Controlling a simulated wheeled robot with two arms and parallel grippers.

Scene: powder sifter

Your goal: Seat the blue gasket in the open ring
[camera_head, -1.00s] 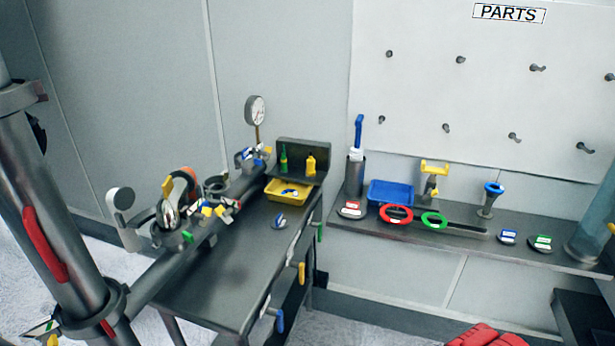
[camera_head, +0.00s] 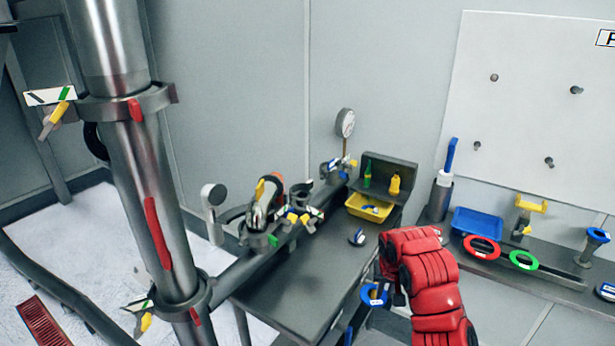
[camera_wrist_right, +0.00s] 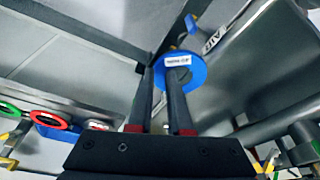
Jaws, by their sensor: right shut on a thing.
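The blue gasket (camera_head: 366,295) is a flat blue ring with a white label. A dark grey ring-shaped clamp (camera_head: 302,188) on the pipe behind the bench looks open at the top. It is apart from the gasket, farther back and to the left. My left gripper is not in view.
A vertical steel pipe (camera_head: 133,170) with clamps stands at the left. On the bench are a yellow tray (camera_head: 352,203) and a gauge (camera_head: 345,123) behind. A shelf at right holds a blue tray (camera_head: 478,222), a red ring (camera_head: 468,245) and a green ring (camera_head: 514,257).

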